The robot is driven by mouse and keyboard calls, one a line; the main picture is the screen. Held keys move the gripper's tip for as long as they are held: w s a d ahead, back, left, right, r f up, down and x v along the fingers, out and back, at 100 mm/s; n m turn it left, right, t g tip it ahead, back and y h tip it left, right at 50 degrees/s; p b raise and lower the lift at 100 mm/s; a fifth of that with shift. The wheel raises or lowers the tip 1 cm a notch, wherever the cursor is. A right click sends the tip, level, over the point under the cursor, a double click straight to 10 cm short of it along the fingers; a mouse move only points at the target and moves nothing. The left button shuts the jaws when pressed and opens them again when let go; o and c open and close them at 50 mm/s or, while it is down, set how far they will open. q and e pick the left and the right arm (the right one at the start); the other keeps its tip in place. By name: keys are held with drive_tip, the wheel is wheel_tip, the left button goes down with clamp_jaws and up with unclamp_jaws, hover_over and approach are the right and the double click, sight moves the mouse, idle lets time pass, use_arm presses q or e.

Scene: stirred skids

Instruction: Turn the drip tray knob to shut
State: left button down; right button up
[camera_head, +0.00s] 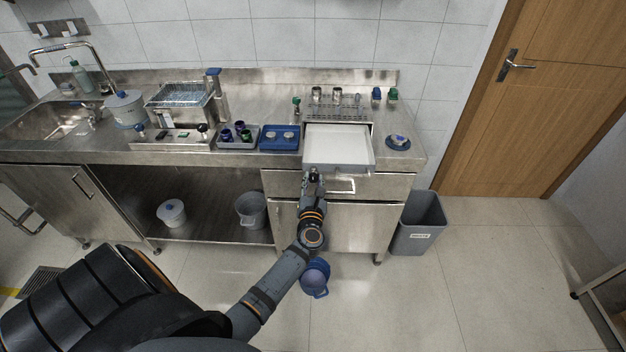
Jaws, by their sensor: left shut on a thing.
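A perforated metal drip tray (350,116) is set in the counter at the back right, with small vessels standing on it. A small green-topped fitting (296,102) stands at its left end; whether this is the knob, and how it is turned, I cannot tell. My left gripper (313,173) is in front of the counter, at the front left corner of an open white drawer (338,146). It is shut on a small dark thing, mostly hidden by the fingers. It is well apart from the green-topped fitting. My right gripper is not in view.
A blue tray (266,138) and a grey tray with cups (225,143) lie left of the drawer. A blue dish (398,143) lies to its right. A grey bin (418,222) stands on the floor. A blue container (316,277) is on the floor beside my arm.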

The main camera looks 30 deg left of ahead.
use_arm(q)
drive_tip(key=m+p, duration=0.2)
drive_tip(key=m, duration=0.3)
drive_tip(key=shift+r+m+p, duration=0.1)
drive_tip(key=shift+m+p, duration=0.2)
drive_tip(key=m+p, duration=0.2)
drive_tip(key=m, duration=0.2)
drive_tip(key=shift+d+m, duration=0.1)
drive_tip(key=shift+m, duration=0.2)
drive_tip(key=m+p, duration=0.2)
drive_tip(key=m, duration=0.2)
drive_tip(key=shift+f+m+p, duration=0.2)
drive_tip(key=shift+m+p, duration=0.35)
drive_tip(key=shift+m, duration=0.7)
drive_tip(key=shift+f+m+p, duration=0.15)
drive_tip(key=shift+m+p, duration=0.35)
drive_tip(key=shift+m, duration=0.75)
drive_tip(key=c, duration=1)
unclamp_jaws()
